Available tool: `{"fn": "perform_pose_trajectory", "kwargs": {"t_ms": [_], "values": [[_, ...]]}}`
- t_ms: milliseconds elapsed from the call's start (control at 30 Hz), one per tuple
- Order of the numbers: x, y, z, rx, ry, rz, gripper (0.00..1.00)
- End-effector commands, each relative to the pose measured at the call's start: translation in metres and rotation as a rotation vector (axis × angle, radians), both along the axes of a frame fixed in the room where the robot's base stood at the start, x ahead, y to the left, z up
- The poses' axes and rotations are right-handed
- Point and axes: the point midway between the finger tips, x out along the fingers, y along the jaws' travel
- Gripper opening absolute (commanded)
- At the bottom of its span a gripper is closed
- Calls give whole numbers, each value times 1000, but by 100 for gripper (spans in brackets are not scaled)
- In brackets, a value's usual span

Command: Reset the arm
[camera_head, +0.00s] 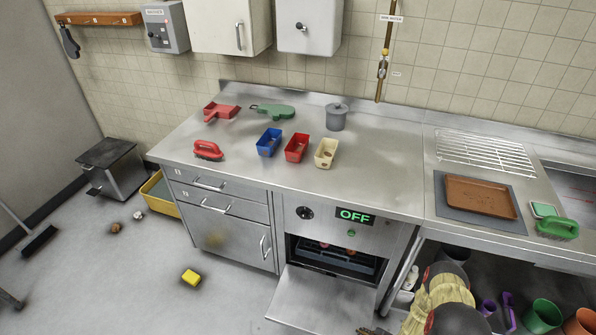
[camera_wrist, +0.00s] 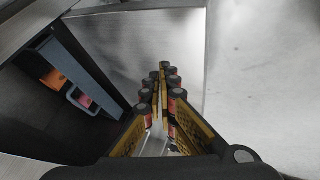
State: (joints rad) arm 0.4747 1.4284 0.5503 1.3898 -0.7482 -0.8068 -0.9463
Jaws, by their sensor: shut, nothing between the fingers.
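My gripper (camera_wrist: 165,90) is in the middle of the wrist view, its two padded fingers together at the tips with nothing between them. In the head view my arm comes in at the bottom right, beside the oven, and the fingers are hard to make out at the lower edge. The oven (camera_head: 342,257) stands open under the counter, its door (camera_head: 325,305) folded down. Its sign (camera_head: 356,216) reads OFF. In the wrist view the dark opening with a tray (camera_wrist: 75,62) and small orange and red things lies left of my fingers.
The counter (camera_head: 385,185) holds a blue bin (camera_head: 269,142), red bin (camera_head: 296,147), cream bin (camera_head: 326,152), grey pot (camera_head: 336,117) and red brush (camera_head: 208,150). A brown tray (camera_head: 481,196) lies at right.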

Motion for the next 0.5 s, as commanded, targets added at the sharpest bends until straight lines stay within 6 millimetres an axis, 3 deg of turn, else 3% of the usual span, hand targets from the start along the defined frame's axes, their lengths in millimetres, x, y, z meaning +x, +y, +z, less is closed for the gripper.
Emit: {"fn": "perform_pose_trajectory", "kwargs": {"t_ms": [100, 267, 500], "values": [[-9, -34, 20, -15, 213, -162, 0], [-18, -69, 71, -44, 428, -377, 0], [-24, -94, 173, -84, 615, -653, 0]]}}
